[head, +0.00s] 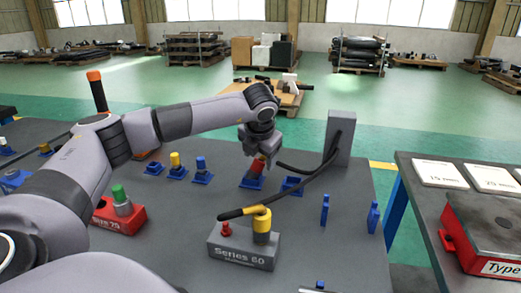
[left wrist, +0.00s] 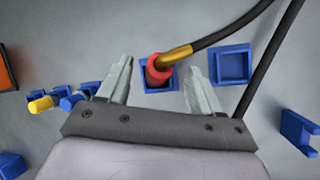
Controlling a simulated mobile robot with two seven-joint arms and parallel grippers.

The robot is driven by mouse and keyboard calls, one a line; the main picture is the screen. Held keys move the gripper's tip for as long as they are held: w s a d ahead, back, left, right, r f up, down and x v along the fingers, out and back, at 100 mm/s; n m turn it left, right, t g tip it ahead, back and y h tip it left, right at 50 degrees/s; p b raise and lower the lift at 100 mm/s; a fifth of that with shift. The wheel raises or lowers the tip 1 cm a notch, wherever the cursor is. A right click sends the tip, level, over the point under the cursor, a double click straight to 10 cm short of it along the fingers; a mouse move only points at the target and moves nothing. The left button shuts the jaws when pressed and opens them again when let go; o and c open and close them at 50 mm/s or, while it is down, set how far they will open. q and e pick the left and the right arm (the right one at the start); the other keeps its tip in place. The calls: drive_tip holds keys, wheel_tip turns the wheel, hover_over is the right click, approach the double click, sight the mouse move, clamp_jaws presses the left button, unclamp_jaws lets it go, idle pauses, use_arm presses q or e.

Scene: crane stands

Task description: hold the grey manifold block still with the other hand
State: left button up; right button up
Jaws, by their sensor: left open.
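The grey manifold block (head: 243,248), labelled "Series 60", sits on the grey table at the front. A yellow fitting (head: 262,228) and a small red one (head: 226,229) stand on its top, with a black hose end reaching the yellow one. My left gripper (head: 261,155) is well behind the block, over a red coupling (head: 257,167) at a blue holder. In the left wrist view its open fingers (left wrist: 160,75) lie on either side of the red coupling (left wrist: 155,76), which has a brass hose end. Whether they touch it is unclear. My right gripper is not in view.
A grey post (head: 341,138) with black hoses stands right of my left gripper. An empty blue holder (head: 292,185) is beside the coupling. A red block (head: 118,215) stands left; another table with a red case (head: 488,230) is right.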

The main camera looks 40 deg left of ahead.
sight(260, 160)
use_arm(q)
drive_tip(key=shift+x, duration=1.65)
drive_tip(key=shift+d, duration=0.1)
drive_tip(key=c, duration=1.2)
drive_tip(key=shift+r+p, duration=1.7)
drive_tip(key=shift+r, duration=0.9)
